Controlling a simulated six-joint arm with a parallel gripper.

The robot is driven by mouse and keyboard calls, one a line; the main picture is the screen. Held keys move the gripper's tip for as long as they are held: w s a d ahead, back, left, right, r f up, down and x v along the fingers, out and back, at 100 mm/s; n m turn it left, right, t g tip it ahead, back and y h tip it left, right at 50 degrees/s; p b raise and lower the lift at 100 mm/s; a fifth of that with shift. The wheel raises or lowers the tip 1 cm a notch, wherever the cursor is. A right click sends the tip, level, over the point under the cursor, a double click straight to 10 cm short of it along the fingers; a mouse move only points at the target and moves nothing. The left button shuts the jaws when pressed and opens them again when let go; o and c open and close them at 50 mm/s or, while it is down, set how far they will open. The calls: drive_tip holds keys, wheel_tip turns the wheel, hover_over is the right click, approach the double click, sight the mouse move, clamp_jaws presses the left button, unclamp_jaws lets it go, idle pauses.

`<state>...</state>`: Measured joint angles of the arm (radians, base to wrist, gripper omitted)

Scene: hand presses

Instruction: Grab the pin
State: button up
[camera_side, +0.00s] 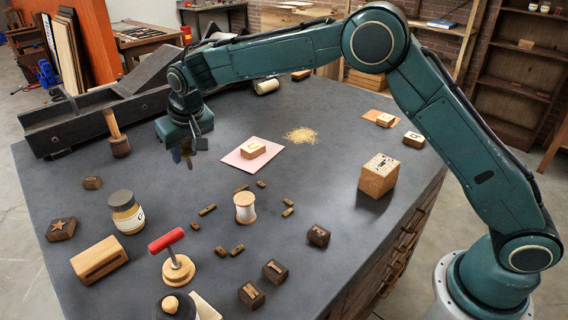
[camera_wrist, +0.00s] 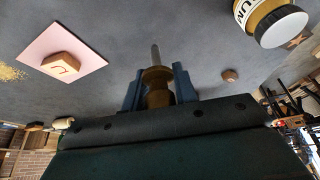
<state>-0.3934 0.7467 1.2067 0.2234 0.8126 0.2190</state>
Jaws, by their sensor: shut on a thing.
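The pin (camera_wrist: 156,72) is in the wrist view, a brass-coloured round body with a collar and a thin grey metal rod standing out from it. The blue fingers of my gripper (camera_wrist: 158,90) close on its body from both sides. The rod end points away from the gripper. In the side view my gripper (camera_side: 184,148) hangs above the back left of the grey table, with the brownish pin (camera_side: 188,159) small and dark between its fingers. The lower part of the pin's body is hidden by the gripper in the wrist view.
A wooden mallet (camera_side: 118,140) and a dark metal rail (camera_side: 95,122) stand left of my gripper. A pink sheet (camera_side: 240,163) with a wooden stamp (camera_side: 253,148) lies to its right. A jar (camera_side: 126,212) and several wooden blocks are nearer the front.

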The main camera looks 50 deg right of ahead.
wheel_tip(320, 180, up, 12)
drive_tip(key=shift+f, duration=0.2)
idle(0.6)
